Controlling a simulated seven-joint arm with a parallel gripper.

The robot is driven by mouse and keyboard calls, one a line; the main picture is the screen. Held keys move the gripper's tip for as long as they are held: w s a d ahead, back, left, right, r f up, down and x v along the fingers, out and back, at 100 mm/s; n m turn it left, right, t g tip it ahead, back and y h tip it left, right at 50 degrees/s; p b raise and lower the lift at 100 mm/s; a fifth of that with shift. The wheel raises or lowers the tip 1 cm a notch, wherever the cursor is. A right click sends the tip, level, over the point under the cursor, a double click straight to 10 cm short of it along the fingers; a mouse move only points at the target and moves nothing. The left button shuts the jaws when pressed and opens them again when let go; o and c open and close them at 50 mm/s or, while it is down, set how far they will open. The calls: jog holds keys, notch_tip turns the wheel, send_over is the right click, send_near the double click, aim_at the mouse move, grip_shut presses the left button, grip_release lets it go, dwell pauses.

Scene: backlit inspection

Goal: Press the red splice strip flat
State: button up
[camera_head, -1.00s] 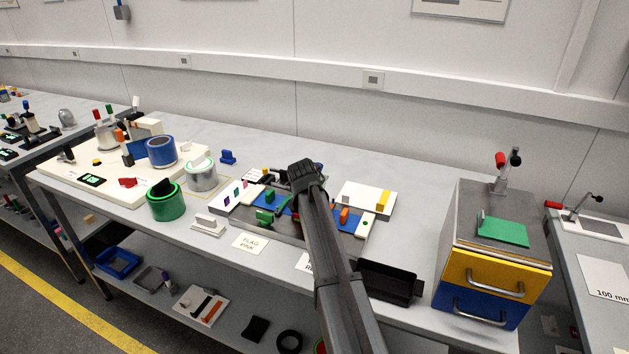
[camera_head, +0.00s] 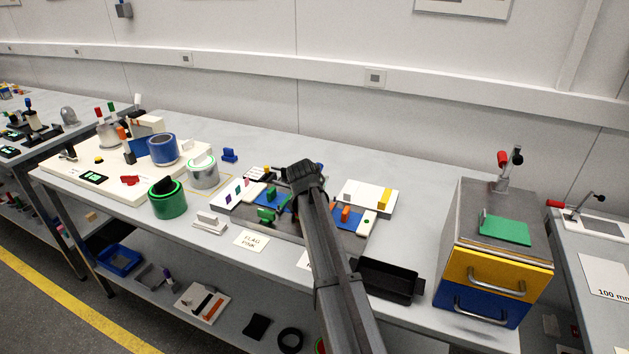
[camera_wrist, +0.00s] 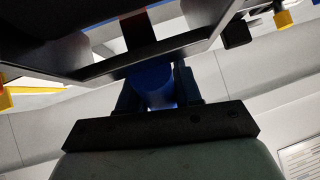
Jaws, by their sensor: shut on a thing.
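My gripper shows in the wrist view (camera_wrist: 158,88), its dark fingers shut on a blue piece (camera_wrist: 156,88). Just beyond the fingers is a dark frame-like plate with an opening; whether the blue piece touches it, I cannot tell. In the head view my arm reaches over the dark fixture (camera_head: 286,228) with blue areas and hides my fingertips and part of the fixture. I cannot clearly pick out the red splice strip on it.
Green (camera_head: 168,200), silver (camera_head: 203,172) and blue (camera_head: 162,150) cylinders stand left of the fixture. A black tray (camera_head: 390,282) lies at the front right, beside a drawer box (camera_head: 490,272). A white block (camera_head: 360,193) stands behind right. The bench's back strip is mostly clear.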

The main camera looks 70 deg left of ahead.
dwell(0.4)
jog(key=shift+w+a+r, duration=0.25)
jog(key=shift+r, duration=1.1)
jog(key=shift+w+a+r, duration=0.2)
jog(key=shift+r, duration=1.1)
jog(key=shift+w+a+r, duration=0.25)
jog(key=shift+r, duration=1.1)
